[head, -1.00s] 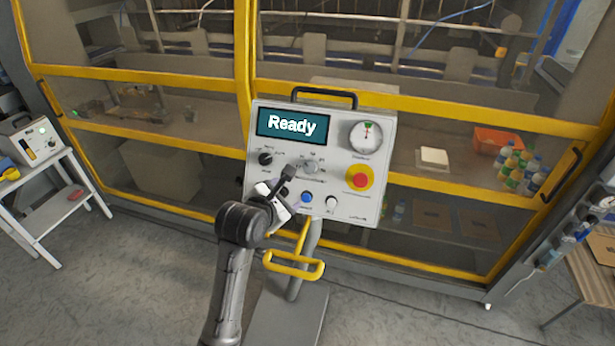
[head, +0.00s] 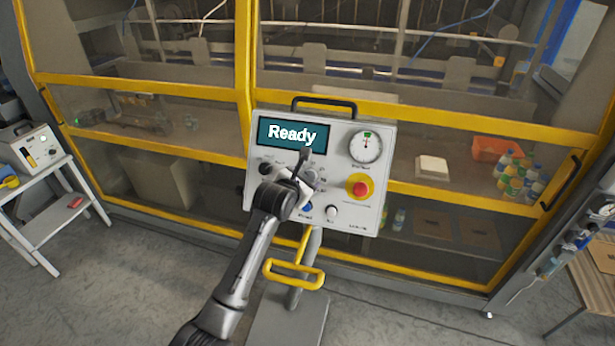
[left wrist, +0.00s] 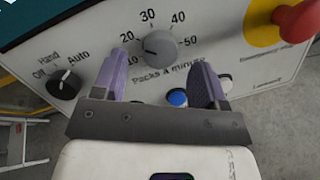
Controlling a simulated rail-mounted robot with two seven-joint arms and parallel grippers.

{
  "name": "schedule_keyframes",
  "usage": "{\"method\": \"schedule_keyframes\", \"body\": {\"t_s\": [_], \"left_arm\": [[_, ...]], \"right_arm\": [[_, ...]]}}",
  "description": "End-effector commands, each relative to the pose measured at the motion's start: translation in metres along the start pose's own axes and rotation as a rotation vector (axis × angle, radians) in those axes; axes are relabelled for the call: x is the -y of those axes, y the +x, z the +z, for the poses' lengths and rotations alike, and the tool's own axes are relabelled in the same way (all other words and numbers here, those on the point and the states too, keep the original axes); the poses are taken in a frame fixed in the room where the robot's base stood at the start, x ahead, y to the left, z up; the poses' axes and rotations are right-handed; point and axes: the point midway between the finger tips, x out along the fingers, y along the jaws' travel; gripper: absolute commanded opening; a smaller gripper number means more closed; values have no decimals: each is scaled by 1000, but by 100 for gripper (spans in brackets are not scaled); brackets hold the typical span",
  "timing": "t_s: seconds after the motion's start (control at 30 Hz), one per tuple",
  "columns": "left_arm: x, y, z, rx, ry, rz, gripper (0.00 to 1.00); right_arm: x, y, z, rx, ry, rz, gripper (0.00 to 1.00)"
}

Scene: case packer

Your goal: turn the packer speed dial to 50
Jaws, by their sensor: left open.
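The grey speed dial (left wrist: 161,47) shows in the left wrist view, on the panel's scale from 10 to 50 marked "Packs a minute". Its dark mark points left, toward the 10 to 20 side. My left gripper (left wrist: 163,80) is open, with one purple-grey finger on each side just below the dial and nothing held between them. I cannot tell whether a finger touches the dial. In the head view my left gripper (head: 304,168) is in front of the panel (head: 342,192) and largely hides the dial. My right gripper is not in view.
The screen (head: 292,134) reads "Ready". A black mode knob (left wrist: 64,85) sits left of the dial. A red emergency stop (head: 359,187) is to the right. A blue button (left wrist: 177,97) lies below the dial. A yellow handle (head: 294,273) juts out under the panel.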

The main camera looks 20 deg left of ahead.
Motion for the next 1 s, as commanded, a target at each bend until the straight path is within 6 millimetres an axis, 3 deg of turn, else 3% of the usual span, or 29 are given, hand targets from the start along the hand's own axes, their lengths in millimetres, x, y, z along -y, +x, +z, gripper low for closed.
{"method": "schedule_keyframes", "body": {"t_s": [0.3,0.73,1.0], "left_arm": [[1,21,0,0,1,-1,66],[0,24,0,1,1,0,66],[0,24,0,1,1,0,40]], "right_arm": [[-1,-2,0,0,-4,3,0],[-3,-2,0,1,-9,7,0],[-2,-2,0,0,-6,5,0]]}}
